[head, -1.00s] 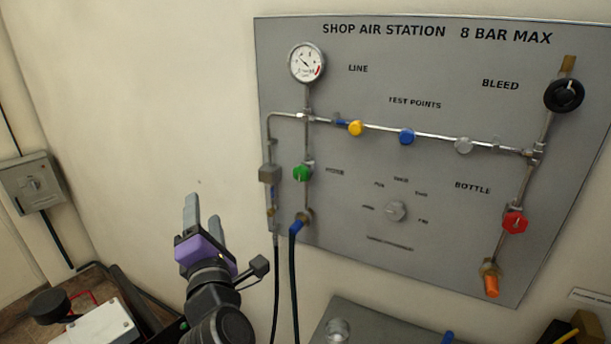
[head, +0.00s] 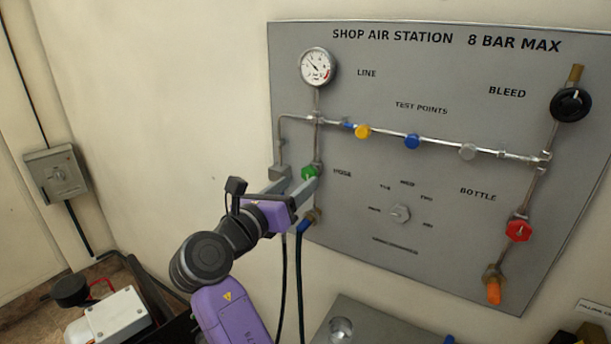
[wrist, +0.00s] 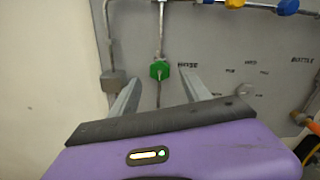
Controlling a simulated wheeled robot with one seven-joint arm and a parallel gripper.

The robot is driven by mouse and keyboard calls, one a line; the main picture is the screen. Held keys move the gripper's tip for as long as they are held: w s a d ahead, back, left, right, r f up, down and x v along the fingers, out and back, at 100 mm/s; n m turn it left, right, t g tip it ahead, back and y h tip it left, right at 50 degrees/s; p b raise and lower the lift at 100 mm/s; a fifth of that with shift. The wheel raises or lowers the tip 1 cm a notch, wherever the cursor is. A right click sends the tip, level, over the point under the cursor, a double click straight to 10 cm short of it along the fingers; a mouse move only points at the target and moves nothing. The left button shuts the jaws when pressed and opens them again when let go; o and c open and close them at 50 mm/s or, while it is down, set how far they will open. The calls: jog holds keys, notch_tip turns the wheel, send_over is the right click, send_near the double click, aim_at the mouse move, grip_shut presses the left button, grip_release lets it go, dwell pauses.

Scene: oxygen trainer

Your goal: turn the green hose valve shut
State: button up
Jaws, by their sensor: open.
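The green hose valve knob (head: 309,172) is on the vertical pipe at the left of the grey panel, left of the label HOSE. In the wrist view the green knob (wrist: 160,70) lies ahead of the fingertips, between their lines. My gripper (head: 296,178) is open and empty, pointing at the panel with its fingertips close to the knob in the head view. In the wrist view my gripper (wrist: 160,85) has one finger on each side of the knob's line. I cannot tell whether a finger touches the knob.
A grey block (wrist: 114,82) on a thin pipe is close left of the knob. A hose with a blue end (head: 306,222) hangs below. The gauge (head: 318,67) and yellow knob (head: 362,131) are above. Bare wall lies to the left.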

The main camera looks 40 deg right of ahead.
aim_at(307, 175)
jog(key=shift+p+x, duration=0.3)
jog(key=shift+x, duration=2)
grip_shut()
